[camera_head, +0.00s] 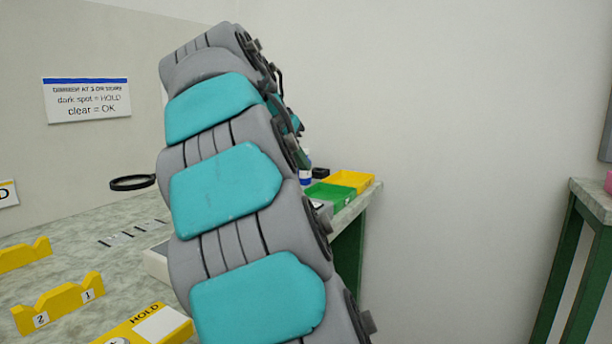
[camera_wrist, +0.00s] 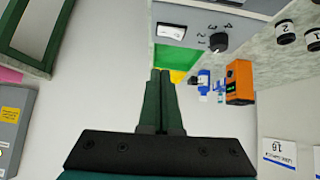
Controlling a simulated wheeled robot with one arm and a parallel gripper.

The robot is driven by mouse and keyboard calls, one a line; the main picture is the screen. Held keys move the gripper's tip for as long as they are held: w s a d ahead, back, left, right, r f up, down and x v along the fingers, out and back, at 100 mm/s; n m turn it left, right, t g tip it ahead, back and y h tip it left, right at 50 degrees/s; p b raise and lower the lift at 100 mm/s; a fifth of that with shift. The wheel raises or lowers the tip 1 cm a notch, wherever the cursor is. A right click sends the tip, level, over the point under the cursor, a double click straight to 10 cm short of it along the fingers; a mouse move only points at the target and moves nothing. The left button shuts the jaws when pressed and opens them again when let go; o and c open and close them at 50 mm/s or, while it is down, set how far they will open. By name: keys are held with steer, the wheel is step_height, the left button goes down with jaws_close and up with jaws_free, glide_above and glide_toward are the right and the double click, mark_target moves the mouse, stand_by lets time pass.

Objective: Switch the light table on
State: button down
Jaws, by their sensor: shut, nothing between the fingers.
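A grey panel (camera_wrist: 262,10) shows at the top of the wrist view, likely the front of the light table. It carries a white rocker switch (camera_wrist: 171,31) and a black knob (camera_wrist: 218,42) with numbers around it. I cannot tell whether the switch is on. My gripper (camera_wrist: 161,74) is shut and empty, its dark green fingers pointing up the picture toward the switch, apart from it. In the head view a pale box edge (camera_head: 156,264), perhaps the light table, is mostly hidden behind my arm, and the gripper cannot be clearly made out.
Green (camera_head: 331,192) and yellow (camera_head: 352,180) trays stand at the bench's far end. An orange device (camera_wrist: 239,83) and a blue-and-white bottle (camera_wrist: 203,79) are right of my fingers. Yellow notched stands (camera_head: 58,304) and a magnifier (camera_head: 132,182) are left. Another table (camera_head: 592,200) stands right, across open floor.

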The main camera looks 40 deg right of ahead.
steer(key=shift+s+v, duration=0.15)
steer(key=shift+v, duration=0.85)
steer(key=shift+s+v, duration=0.15)
steer(key=shift+v, duration=0.85)
